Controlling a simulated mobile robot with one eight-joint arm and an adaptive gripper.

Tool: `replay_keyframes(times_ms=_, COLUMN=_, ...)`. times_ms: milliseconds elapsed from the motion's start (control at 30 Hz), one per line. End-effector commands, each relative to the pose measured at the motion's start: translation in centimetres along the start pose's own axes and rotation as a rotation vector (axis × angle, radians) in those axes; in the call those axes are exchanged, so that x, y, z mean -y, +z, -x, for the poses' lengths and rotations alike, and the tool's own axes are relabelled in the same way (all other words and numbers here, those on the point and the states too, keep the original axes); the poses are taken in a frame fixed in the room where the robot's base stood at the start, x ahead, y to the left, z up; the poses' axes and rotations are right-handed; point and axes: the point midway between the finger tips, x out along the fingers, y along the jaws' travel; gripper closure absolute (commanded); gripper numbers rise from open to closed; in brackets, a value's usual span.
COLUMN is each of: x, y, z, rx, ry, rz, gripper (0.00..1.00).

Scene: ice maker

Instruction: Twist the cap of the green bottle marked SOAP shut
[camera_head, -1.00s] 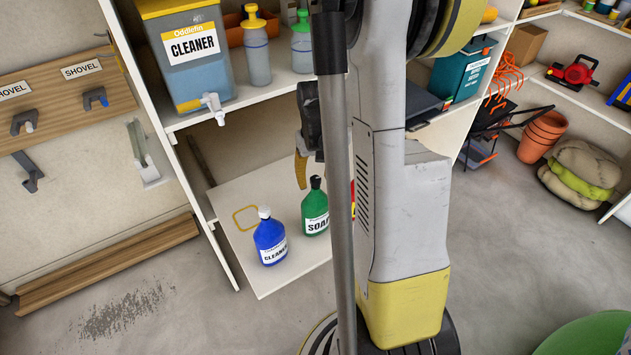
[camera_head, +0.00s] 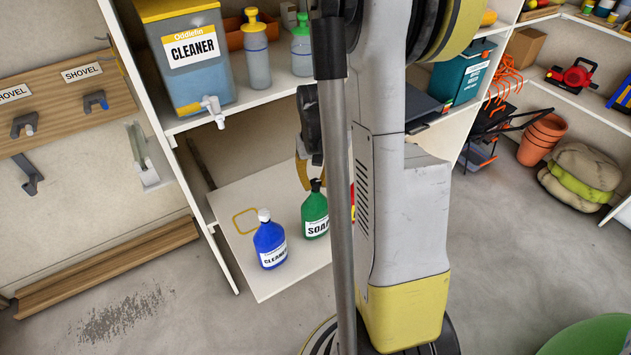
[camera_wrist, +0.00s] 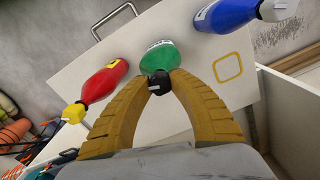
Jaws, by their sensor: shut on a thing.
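The green bottle marked SOAP (camera_head: 315,216) stands upright on the low white shelf board, and it also shows in the wrist view (camera_wrist: 160,57). Its black cap (camera_wrist: 159,82) sits on the bottle's neck. My gripper (camera_wrist: 159,79) has its two yellow ribbed fingers closed on the cap, one on each side. In the head view my gripper (camera_head: 304,176) reaches down to the top of the bottle, partly hidden by my own column. How tight the cap sits cannot be told.
A blue CLEANER bottle (camera_head: 270,243) with a white cap stands left of the green one. A red bottle with a yellow cap (camera_wrist: 104,82) stands on the other side. The white board (camera_head: 276,284) has free room around a yellow outline (camera_head: 246,220).

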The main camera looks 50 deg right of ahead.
Motion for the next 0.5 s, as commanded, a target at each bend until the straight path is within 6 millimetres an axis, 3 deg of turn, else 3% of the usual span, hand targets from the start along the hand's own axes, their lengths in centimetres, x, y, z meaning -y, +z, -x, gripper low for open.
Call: replay_keyframes(times_ms=500, x=0.0, y=0.01, z=-0.02, rx=0.0, ry=0.0, rz=-0.445, gripper=1.0)
